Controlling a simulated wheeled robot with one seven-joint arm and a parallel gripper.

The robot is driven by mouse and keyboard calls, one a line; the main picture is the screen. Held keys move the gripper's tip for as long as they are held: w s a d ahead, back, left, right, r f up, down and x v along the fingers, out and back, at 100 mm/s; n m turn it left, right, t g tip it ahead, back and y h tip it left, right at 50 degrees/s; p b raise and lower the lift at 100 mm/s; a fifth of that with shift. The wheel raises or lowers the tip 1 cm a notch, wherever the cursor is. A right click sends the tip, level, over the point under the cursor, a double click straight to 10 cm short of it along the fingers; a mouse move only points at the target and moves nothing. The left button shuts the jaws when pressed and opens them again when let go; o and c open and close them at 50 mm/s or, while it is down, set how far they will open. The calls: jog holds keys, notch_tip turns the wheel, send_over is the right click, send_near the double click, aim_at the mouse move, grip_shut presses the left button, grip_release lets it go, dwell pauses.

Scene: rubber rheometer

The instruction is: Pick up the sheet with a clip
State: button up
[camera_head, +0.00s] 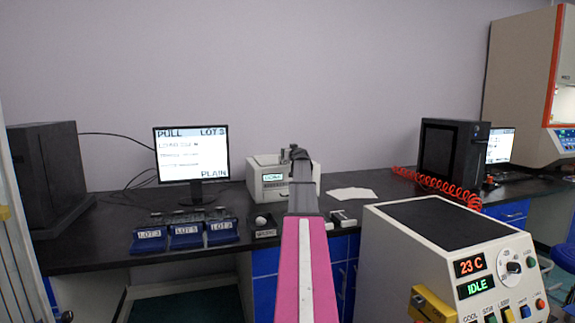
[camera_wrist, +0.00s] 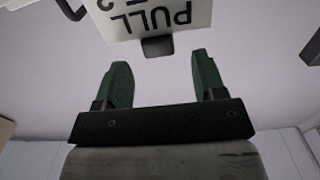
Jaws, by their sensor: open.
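In the wrist view, a white sheet with large black letters reading PULL (camera_wrist: 130,8) hangs at the top, partly cut off by the frame. A dark block that looks like its clip (camera_wrist: 158,46) sits on its edge. My gripper (camera_wrist: 160,72) is open, with two green fingers spread apart. The clip lies ahead of the fingertips, in line with the gap, and neither finger visibly touches it. In the head view my gripper (camera_head: 298,153) is small and dark in front of a white instrument; the clip cannot be made out there.
The black bench holds the white instrument (camera_head: 265,180), a monitor (camera_head: 192,155), blue labelled trays (camera_head: 187,236) and loose white sheets (camera_head: 352,194). A cream machine (camera_head: 400,235) stands at front right. A black computer case (camera_head: 450,150) and red coiled hose (camera_head: 432,184) are behind it.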

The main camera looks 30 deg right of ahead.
jog(key=x, duration=0.3)
grip_shut()
